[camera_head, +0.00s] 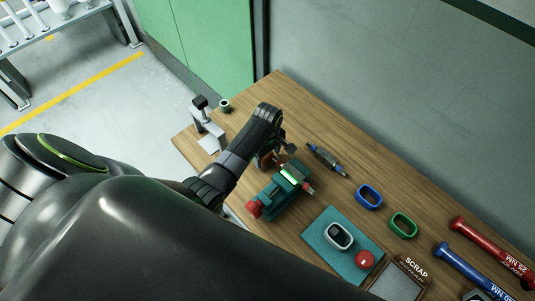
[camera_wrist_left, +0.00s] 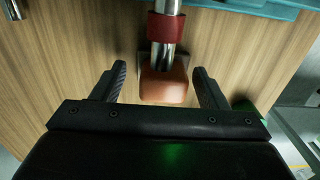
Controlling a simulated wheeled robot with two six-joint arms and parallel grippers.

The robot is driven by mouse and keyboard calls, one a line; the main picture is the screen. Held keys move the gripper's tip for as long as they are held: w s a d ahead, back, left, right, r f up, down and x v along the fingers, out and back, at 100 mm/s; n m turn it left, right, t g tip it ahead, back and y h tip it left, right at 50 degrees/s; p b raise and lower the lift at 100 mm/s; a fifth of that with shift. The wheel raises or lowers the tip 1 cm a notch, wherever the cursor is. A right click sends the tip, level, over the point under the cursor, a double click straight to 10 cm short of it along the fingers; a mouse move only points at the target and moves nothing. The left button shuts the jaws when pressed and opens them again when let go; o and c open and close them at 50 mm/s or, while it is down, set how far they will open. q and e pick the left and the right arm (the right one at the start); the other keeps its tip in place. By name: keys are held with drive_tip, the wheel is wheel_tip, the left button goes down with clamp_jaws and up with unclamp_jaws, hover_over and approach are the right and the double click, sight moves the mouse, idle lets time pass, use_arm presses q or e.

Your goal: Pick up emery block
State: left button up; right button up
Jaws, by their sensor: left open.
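An orange-brown block (camera_wrist_left: 165,88), which I take for the emery block, sits on the wooden bench between the two fingers of my left gripper (camera_wrist_left: 159,72) in the left wrist view. The fingers are open, one on each side of it, with gaps showing. A metal rod with a red collar (camera_wrist_left: 165,27) ends at or just above the block; I cannot tell if they touch. In the head view my left gripper (camera_head: 277,152) points down behind the teal vise (camera_head: 288,202) and mostly hides the block. My right gripper is not in view.
A metal clamp stand (camera_head: 208,130) stands at the bench's left end. A screwdriver-like tool (camera_head: 326,159), a blue ring (camera_head: 369,197) and a green ring (camera_head: 403,225) lie to the right. A teal mat (camera_head: 318,240) and a scrap tray (camera_head: 398,283) are nearer.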

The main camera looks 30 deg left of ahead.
use_arm(q)
drive_tip(key=shift+s+d+r, duration=0.15)
drive_tip(key=shift+s+r, duration=0.05)
drive_tip(key=shift+s, duration=0.05)
drive_tip(key=shift+c, duration=0.6)
drive_tip(key=shift+s, duration=0.15)
drive_tip(key=c, duration=0.5)
drive_tip(key=shift+c, duration=2.5)
drive_tip(key=shift+w+r, duration=0.2)
drive_tip(key=shift+r, duration=0.2)
wheel_tip(320, 180, up, 9)
drive_tip(key=shift+r+b, duration=0.1)
drive_tip(key=shift+b, duration=0.9)
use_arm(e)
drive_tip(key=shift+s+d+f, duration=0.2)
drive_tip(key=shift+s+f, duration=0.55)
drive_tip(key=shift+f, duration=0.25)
